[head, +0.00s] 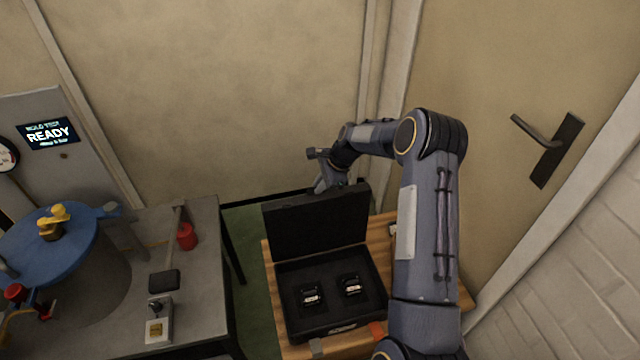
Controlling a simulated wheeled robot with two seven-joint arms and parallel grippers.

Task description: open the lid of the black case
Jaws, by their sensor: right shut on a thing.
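The black case (285,315) sits on a wooden table, and its lid (315,228) stands raised, roughly upright, at the back. Inside the case, two small black items with white labels, a left one (310,297) and a right one (352,287), sit in a dark insert. My right arm reaches over from the right, and my right gripper (325,184) is shut at the top edge of the lid. The lid partly hides its fingertips. My left gripper is not in view.
The wooden table (270,272) stands near a wall and a door with a handle (550,145). A grey bench (205,280) at the left holds a hammer (164,280), a red cylinder (187,237) and a switch box (158,330). A blue round lid (50,247) is further left.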

